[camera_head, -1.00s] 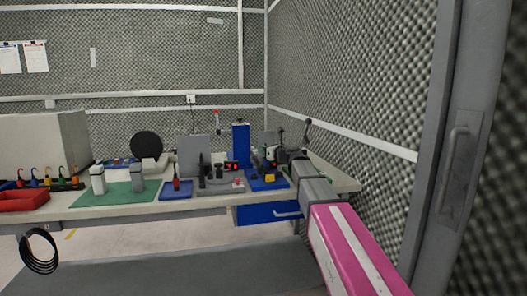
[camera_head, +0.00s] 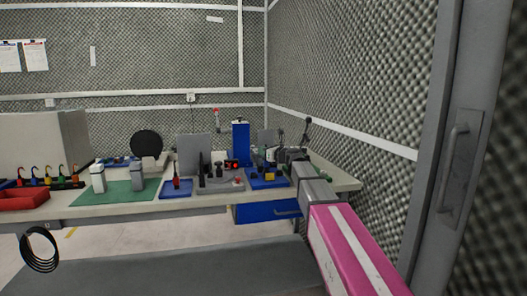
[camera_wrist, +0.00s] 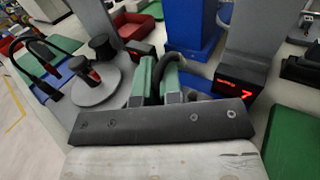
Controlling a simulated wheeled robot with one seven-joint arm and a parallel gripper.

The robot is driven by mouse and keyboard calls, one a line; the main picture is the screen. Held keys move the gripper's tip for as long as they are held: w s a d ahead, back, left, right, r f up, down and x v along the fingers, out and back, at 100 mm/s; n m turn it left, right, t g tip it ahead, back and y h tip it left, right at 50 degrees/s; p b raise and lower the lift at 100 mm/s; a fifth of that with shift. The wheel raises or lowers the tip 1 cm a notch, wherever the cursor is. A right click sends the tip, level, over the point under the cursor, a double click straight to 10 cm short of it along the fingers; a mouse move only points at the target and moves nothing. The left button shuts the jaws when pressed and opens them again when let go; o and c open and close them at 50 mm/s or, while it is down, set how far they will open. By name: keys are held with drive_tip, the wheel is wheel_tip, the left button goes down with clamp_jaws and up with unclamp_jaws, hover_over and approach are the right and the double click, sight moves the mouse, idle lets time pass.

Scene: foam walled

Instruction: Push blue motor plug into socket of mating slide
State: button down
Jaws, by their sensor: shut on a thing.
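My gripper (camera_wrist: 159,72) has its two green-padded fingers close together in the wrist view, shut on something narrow. A blue surface (camera_wrist: 196,83) lies just right of the fingers, partly covered. I cannot make out the mating slide's socket or whether the plug touches it. In the head view my arm hides most of the gripper's work area.
A black box with a red lit display (camera_wrist: 239,86) stands close right of the gripper. A tall blue block (camera_wrist: 192,28) stands beyond. A grey round base with a dark knob (camera_wrist: 97,80) is at left. In the head view a blue tray (camera_head: 262,184) sits near the bench's right end.

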drive_tip(key=shift+f, duration=0.75)
drive_tip(key=c, duration=1.2)
unclamp_jaws()
drive_tip(key=v, duration=1)
drive_tip(key=shift+s+d, duration=0.25)
drive_tip(key=shift+s, duration=0.05)
